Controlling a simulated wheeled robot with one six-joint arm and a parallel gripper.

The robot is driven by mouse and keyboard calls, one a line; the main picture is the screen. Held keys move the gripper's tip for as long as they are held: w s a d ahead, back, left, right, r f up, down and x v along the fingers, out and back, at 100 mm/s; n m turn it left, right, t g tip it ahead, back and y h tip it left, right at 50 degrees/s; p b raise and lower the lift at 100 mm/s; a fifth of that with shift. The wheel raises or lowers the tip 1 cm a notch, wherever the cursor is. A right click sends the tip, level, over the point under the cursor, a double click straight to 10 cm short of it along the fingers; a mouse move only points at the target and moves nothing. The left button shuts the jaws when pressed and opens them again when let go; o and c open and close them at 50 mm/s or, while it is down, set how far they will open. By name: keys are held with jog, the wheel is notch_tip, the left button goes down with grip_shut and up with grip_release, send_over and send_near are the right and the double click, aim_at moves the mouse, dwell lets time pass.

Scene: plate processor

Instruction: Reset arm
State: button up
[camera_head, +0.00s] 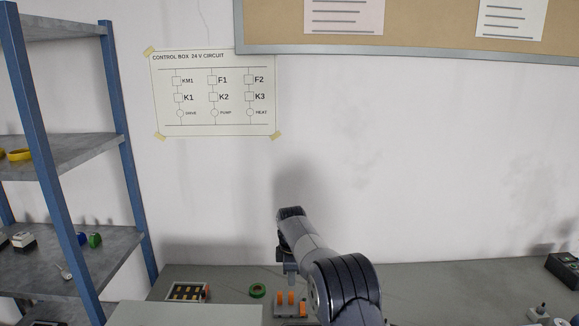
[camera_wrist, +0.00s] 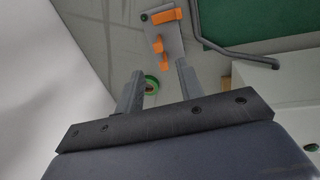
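My arm reaches forward over the grey workbench (camera_head: 430,285) in the head view, its wrist end raised in front of the white wall. My gripper (camera_wrist: 160,70) shows in the wrist view with two grey fingers set well apart and nothing held between them. A green tape ring (camera_wrist: 152,84) shows beyond the gap, lower down on the bench; it also shows in the head view (camera_head: 258,290). In the head view my gripper is small and dark below the wrist, and its fingers are hard to make out there.
Orange-handled parts (camera_head: 291,299) stand on the bench near my arm; they show in the wrist view too (camera_wrist: 164,15). A blue-post shelf (camera_head: 130,170) stands at left. A black box (camera_head: 563,270) sits far right.

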aim_at(291, 293)
jog(key=f, duration=0.2)
jog(key=w+f+p, duration=0.1)
jog(key=f, duration=0.5)
jog(key=shift+w+f+p, duration=0.25)
jog(key=shift+p, duration=0.15)
